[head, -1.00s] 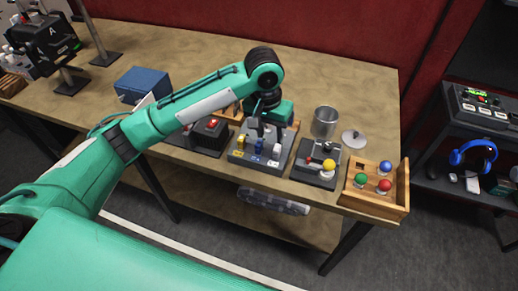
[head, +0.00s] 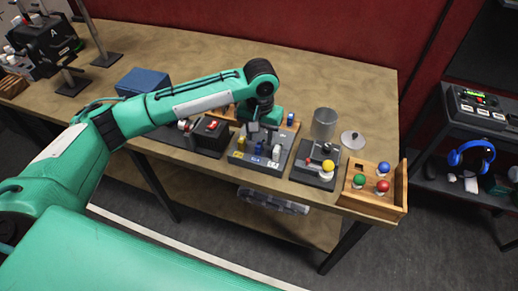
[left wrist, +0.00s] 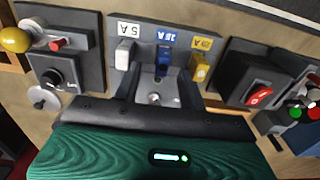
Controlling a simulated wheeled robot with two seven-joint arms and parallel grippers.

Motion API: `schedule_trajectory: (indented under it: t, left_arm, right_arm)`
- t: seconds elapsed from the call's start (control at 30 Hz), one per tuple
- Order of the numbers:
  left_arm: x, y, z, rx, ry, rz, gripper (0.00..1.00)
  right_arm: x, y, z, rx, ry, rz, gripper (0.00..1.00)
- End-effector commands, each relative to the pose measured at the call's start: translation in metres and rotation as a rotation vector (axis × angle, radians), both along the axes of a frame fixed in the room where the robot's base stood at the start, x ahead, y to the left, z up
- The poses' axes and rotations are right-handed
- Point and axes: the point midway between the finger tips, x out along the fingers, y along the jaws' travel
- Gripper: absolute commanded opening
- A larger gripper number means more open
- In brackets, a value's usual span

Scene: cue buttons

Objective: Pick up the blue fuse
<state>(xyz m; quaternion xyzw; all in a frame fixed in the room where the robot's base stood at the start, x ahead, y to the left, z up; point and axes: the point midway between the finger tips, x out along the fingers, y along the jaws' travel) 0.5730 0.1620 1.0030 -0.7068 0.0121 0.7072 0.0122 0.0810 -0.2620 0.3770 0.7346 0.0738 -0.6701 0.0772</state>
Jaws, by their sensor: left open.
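The blue fuse (head: 259,148) stands in the dark fuse block (head: 279,165), between a yellow fuse (head: 241,143) and a white fuse (head: 276,152). In the left wrist view the blue fuse (left wrist: 164,62) is upright in the middle slot under a blue-lettered label, with the white fuse (left wrist: 125,55) to its left and the yellow fuse (left wrist: 201,67) to its right. My left gripper (head: 262,138) is open and points down at the block, very close to the blue fuse. I cannot tell whether its fingers touch it. My right gripper is not in view.
A red rocker switch box (head: 210,131) is left of the block. A panel with a yellow knob (head: 328,166) and a wooden box of coloured balls (head: 375,205) are to the right. A metal canister (head: 324,124) stands behind the panel. A small blue piece (head: 290,118) shows behind the block.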

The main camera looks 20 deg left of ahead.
Motion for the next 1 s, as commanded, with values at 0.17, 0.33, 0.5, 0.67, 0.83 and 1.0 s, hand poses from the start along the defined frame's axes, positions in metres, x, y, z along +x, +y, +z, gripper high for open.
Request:
schedule_trajectory:
  t: [0.17,0.33,0.5,0.67,0.83,1.0]
  left_arm:
    - [0.001,0.004,-0.022,0.002,0.002,0.001,0.42]
    - [0.001,0.004,-0.045,0.001,0.001,0.000,0.42]
    - [0.002,0.004,-0.050,0.001,-0.002,0.000,0.42]
    - [0.002,0.004,-0.050,0.000,-0.001,0.000,0.34]
    - [0.002,0.004,-0.049,0.000,-0.001,0.000,0.01]
    - [0.002,0.004,-0.049,0.000,-0.001,0.000,0.00]
  right_arm:
    - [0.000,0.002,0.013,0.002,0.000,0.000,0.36]
    - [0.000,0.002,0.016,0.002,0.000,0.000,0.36]
    - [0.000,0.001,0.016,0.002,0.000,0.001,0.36]
    - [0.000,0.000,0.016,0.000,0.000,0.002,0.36]
    - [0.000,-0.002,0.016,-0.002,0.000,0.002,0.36]
    - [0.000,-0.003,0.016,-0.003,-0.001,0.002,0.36]
